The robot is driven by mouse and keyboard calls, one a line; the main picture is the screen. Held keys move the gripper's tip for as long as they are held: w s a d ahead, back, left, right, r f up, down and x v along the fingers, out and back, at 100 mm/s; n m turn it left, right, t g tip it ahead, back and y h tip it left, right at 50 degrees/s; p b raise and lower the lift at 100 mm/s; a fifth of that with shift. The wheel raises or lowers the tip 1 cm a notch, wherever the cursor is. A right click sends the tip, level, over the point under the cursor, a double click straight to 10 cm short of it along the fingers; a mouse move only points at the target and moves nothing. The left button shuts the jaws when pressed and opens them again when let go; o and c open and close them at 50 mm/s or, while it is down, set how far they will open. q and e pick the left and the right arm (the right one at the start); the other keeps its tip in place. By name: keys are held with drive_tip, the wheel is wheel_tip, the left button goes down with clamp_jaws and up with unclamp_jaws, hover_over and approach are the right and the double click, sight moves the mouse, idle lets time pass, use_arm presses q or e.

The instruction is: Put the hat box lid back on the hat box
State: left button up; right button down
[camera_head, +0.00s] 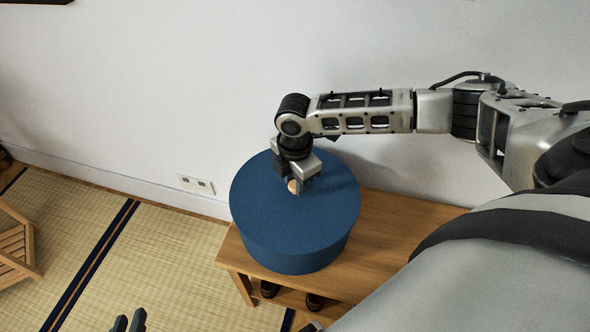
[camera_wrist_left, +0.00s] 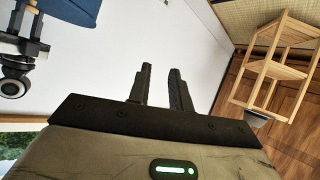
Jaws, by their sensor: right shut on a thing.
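The blue round hat box (camera_head: 295,261) stands on a wooden bench. The blue hat box lid (camera_head: 262,208) covers its top and looks level; I cannot make out a seam between lid and box. My right gripper (camera_head: 298,184) reaches down over the lid's middle and is shut on its small pale knob (camera_head: 292,187). My left gripper (camera_head: 129,322) is at the bottom edge, well away from the box, its fingers apart and empty. Its fingers also show in the left wrist view (camera_wrist_left: 161,84), with part of the blue hat box or lid at the top left.
The wooden bench (camera_head: 395,232) has bare top to the right of the box and dark shoes below. A white wall (camera_head: 130,90) with a socket (camera_head: 196,185) stands behind. Tatami mats cover the floor at left. A slatted wooden rack (camera_head: 15,250) is at the left edge.

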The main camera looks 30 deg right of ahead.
drive_tip(key=c, duration=1)
unclamp_jaws()
drive_tip(key=shift+c, duration=0.2)
drive_tip(key=shift+r, duration=0.4)
wheel_tip(320, 180, up, 14)
drive_tip(key=p, duration=0.2)
drive_tip(key=s+a+f+m+t+y, duration=0.2)
drive_tip(key=a+f+m+t+y, duration=0.15)
drive_tip(key=a, duration=0.65)
drive_tip(key=s+a+f+m+t+y, duration=0.25)
drive_tip(key=a+f, duration=0.25)
drive_tip(key=a, duration=0.4)
use_arm(q)
drive_tip(key=shift+s+a+f+g+y+p, duration=0.15)
drive_tip(key=shift+a+g+y+p, duration=0.2)
drive_tip(key=shift+p, duration=0.3)
use_arm(e)
drive_tip(key=s+d+f+m+t+h, duration=0.2)
drive_tip(key=s+d+m+t, duration=0.2)
drive_tip(key=s+d+m, duration=0.3)
drive_tip(key=m, duration=0.3)
drive_tip(key=shift+s+m+t, duration=0.2)
drive_tip(key=shift+m+t, duration=0.1)
drive_tip(key=shift+t, duration=0.1)
